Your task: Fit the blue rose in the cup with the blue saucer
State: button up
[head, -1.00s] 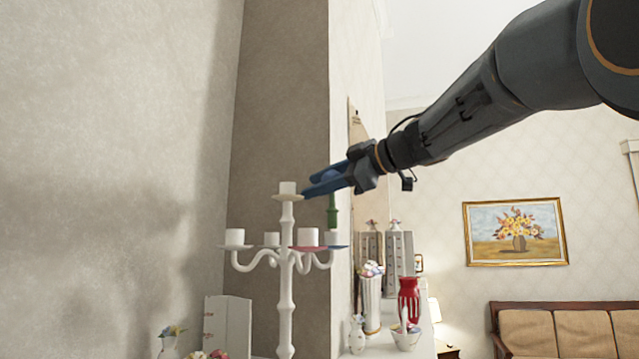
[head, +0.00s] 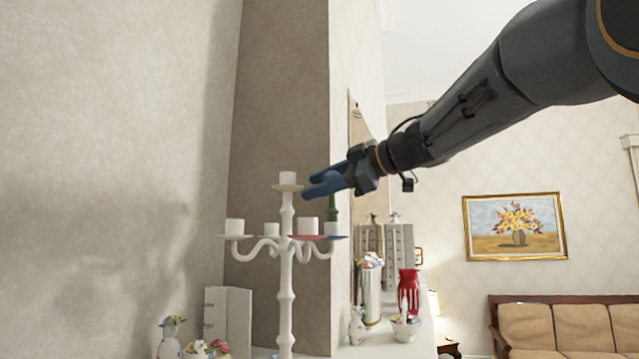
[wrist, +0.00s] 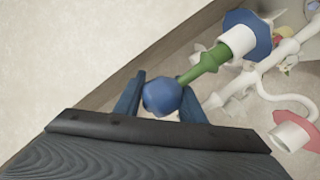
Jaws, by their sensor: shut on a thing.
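My gripper (head: 328,186) is shut on the blue rose (wrist: 162,95). Its head sits between the blue fingers in the wrist view. The green stem (head: 332,208) points down to the white cup (head: 332,228) on the blue saucer (head: 337,237), on the right side of a white candelabra. In the wrist view the stem's lower end meets the mouth of this cup (wrist: 238,42), over its blue saucer (wrist: 260,30). The stem's tip is hidden, so I cannot tell how deep it is inside. The gripper is above the cup.
The white candelabra (head: 286,300) has other cups, one on a red saucer (head: 303,237) beside the blue one. Its tall middle cup (head: 288,178) stands close left of my fingers. Vases, including a red one (head: 409,284), stand behind on the mantel. A wall is at left.

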jog(key=shift+f, duration=0.3)
jog(key=o, duration=1.1)
